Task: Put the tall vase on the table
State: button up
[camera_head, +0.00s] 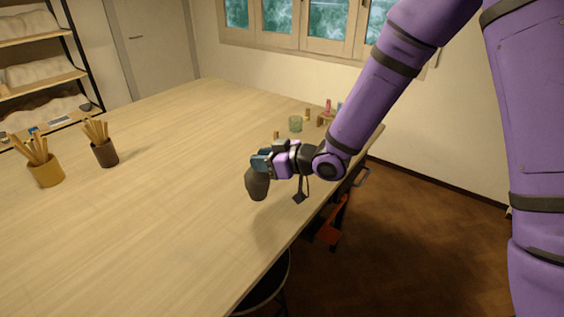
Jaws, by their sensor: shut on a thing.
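A dark grey-brown vase (257,185) is in my gripper (261,164), over the right part of the long wooden table (180,220). My gripper is shut on the vase at its upper end, and the fingers hide its top. The vase looks roughly upright. From this view I cannot tell whether its base touches the table top or is a little above it. A soft shadow lies on the table near the vase.
Two cups of wooden tools, one yellow (46,172) and one dark brown (105,153), stand at the left. A greenish glass (295,124) and small items stand behind my gripper. A stool (268,284) is below the near edge. The table's middle is clear.

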jog(key=w+d+f, duration=0.4)
jog(key=w+d, duration=0.1)
jog(key=w, duration=0.1)
jog(key=shift+w+f, duration=0.15)
dwell(0.3)
jog(key=shift+d, duration=0.1)
jog(key=o, duration=0.8)
jog(key=shift+f, duration=0.15)
jog(key=v, duration=1.2)
jog(key=shift+d, duration=0.1)
